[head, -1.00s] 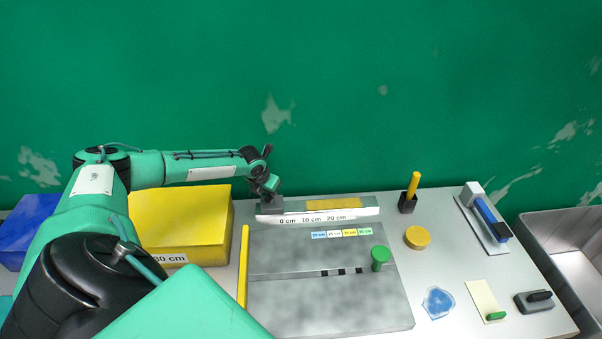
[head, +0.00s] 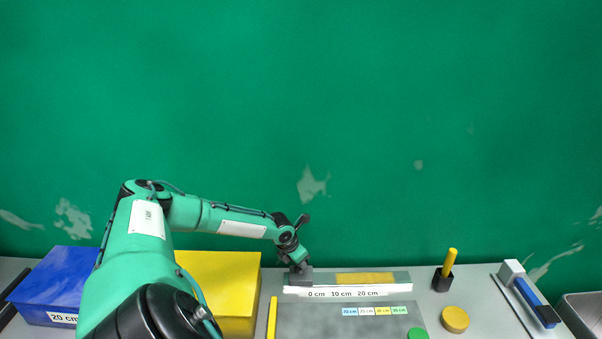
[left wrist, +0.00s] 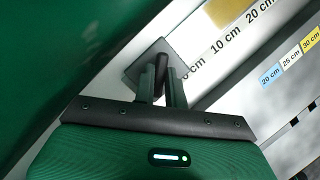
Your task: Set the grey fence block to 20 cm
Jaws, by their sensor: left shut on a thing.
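The grey fence block (head: 299,276) sits at the left end of the rail (head: 322,279), beside the 0 cm mark of the white scale (head: 345,293). In the left wrist view the block is a dark square plate (left wrist: 138,72) with an upright post (left wrist: 160,65). My left gripper (head: 300,265) is above the block. Its fingers (left wrist: 162,84) are shut on the block's post. The 20 cm mark (left wrist: 259,9) lies farther along the scale, near a yellow strip (head: 365,278). My right gripper is not in view.
A grey board (head: 310,322) with coloured cm labels lies in front of the rail. A yellow box (head: 215,275) and a blue box (head: 62,285) stand left. A black holder with a yellow stick (head: 445,275) and a yellow disc (head: 455,319) are right. The rail right of the block looks clear.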

